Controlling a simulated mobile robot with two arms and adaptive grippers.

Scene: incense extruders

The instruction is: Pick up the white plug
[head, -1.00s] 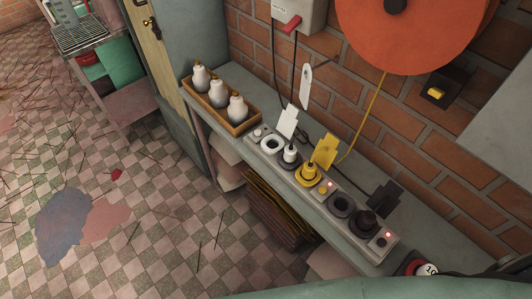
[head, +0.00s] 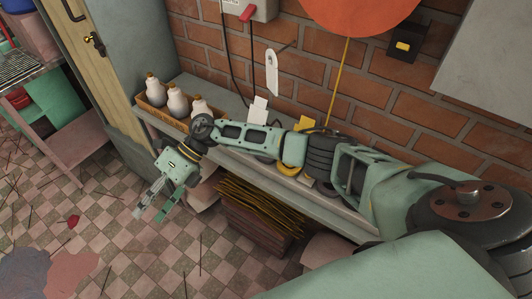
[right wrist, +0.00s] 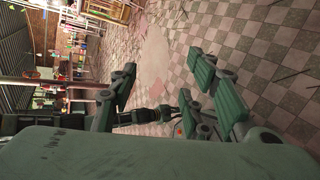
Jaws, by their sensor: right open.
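The white plug's white tag (head: 258,110) stands up on the shelf against the brick wall in the head view. The plug itself and most of the power strip are hidden behind my right arm. My right gripper (head: 152,208) hangs in front of the shelf, over the tiled floor, left of and below the tag and apart from it. Its fingers are spread and empty; they also show open in the right wrist view (right wrist: 163,82), over the floor. My left gripper is not in view.
Several white bottles (head: 177,101) stand in a wooden tray (head: 151,112) at the shelf's left end. A yellow tag (head: 305,124) stands right of the white one. A stack of brown sheets (head: 250,215) lies under the shelf (head: 335,214).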

